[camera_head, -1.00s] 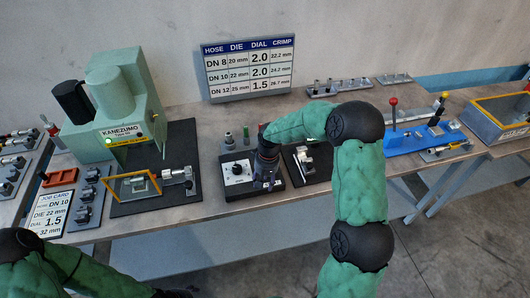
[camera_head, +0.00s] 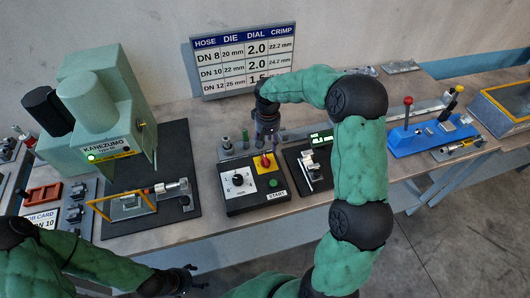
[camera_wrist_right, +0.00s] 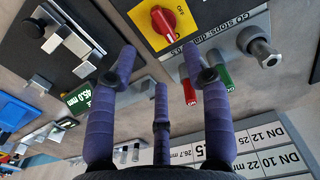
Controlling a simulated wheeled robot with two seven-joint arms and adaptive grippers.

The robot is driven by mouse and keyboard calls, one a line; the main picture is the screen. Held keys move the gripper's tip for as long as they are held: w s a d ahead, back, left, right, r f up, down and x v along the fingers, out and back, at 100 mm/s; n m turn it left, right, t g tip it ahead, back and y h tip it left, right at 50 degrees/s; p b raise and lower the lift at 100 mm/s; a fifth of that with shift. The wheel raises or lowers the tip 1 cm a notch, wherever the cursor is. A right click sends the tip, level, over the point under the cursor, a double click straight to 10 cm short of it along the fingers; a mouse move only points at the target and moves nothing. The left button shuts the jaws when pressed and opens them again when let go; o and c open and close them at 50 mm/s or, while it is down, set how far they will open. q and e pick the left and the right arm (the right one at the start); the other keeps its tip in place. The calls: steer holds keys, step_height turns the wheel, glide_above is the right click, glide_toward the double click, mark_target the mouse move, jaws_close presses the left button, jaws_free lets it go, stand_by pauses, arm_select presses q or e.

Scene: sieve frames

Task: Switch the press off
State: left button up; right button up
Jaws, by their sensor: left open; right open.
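The green press (camera_head: 92,105) stands at the left with a small green light lit on its front. Its control box (camera_head: 240,204) sits on the table to the right of it, with a white-faced dial (camera_head: 238,180), a green button and a red rotary switch (camera_head: 264,161) on a yellow plate. The red switch (camera_wrist_right: 163,22) also shows at the top of the right wrist view. My right gripper (camera_head: 266,135) is open and empty, above and behind the switch, apart from it. My left gripper (camera_head: 188,282) is open and empty, low in front of the table.
A crimp chart (camera_head: 244,60) stands behind the box. A small black device with a lit green display (camera_head: 321,138) is right of the box. A blue fixture (camera_head: 432,135) with a red-knobbed lever stands further right.

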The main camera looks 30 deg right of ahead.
mark_target(266, 161)
steer(key=f, duration=0.9)
steer(key=shift+s+f, duration=0.2)
steer(key=shift+s, duration=0.2)
steer(key=shift+w+f, duration=0.1)
steer(key=shift+f, duration=0.3)
steer(key=shift+c, duration=0.3)
jaws_close()
